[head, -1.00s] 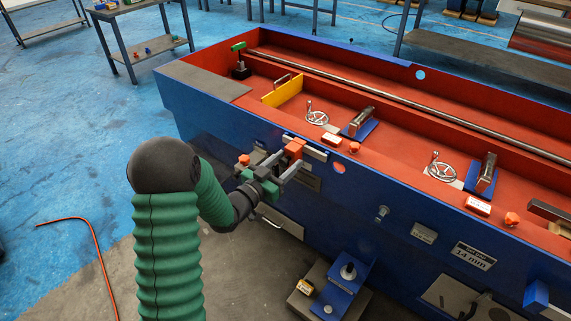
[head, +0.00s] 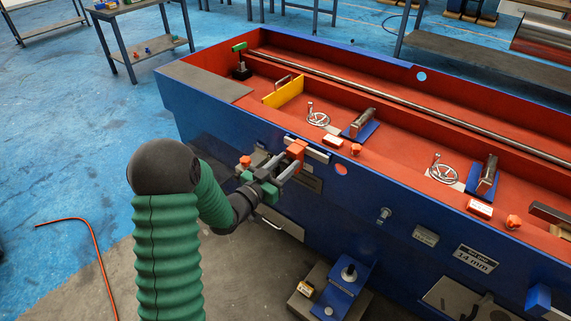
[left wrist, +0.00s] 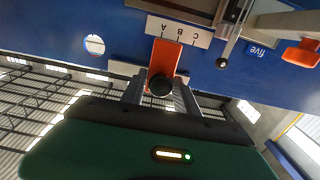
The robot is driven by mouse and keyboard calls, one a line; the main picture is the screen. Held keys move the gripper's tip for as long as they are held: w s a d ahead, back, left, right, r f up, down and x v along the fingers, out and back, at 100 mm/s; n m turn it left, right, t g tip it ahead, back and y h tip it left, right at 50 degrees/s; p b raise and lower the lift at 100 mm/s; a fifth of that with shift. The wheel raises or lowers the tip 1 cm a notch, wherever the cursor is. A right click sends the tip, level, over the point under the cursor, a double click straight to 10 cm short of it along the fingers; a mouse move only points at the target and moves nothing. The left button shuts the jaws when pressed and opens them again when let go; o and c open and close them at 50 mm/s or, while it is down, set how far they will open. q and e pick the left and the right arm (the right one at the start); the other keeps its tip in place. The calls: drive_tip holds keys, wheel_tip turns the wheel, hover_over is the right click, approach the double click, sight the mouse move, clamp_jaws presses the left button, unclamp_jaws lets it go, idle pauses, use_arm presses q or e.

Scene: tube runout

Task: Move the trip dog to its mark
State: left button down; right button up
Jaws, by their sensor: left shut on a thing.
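The trip dog (head: 296,149) is an orange block on a pale rail (head: 317,154) along the front of the blue machine bed. My left gripper (head: 286,168) reaches it from the front and is shut on it. In the left wrist view the trip dog (left wrist: 166,58) stands up from between the fingers (left wrist: 160,92), with a round black knob on its near end. I cannot tell the exact alignment. My right gripper is not in view.
An orange knob (head: 245,161) stands just left of my left gripper; a ball-ended lever (left wrist: 222,62) shows near the dog in the wrist view. The bed's red top carries handwheels (head: 318,119) and a yellow plate (head: 283,92). A blue bracket (head: 349,289) stands below right.

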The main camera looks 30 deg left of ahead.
use_arm(q)
drive_tip(key=shift+a, duration=0.1)
idle(0.7)
drive_tip(key=shift+w+a+p, duration=0.1)
drive_tip(key=shift+a+p, duration=0.25)
drive_tip(key=shift+a, duration=1.4)
drive_tip(key=c, duration=1.3)
unclamp_jaws()
drive_tip(key=shift+o, duration=0.9)
drive_tip(key=s+a+p, duration=0.1)
drive_tip(key=s+p, duration=0.3)
drive_tip(key=s, duration=1.2)
drive_tip(key=shift+s+a, duration=0.2)
drive_tip(key=shift+s, duration=0.2)
drive_tip(key=shift+f, duration=0.1)
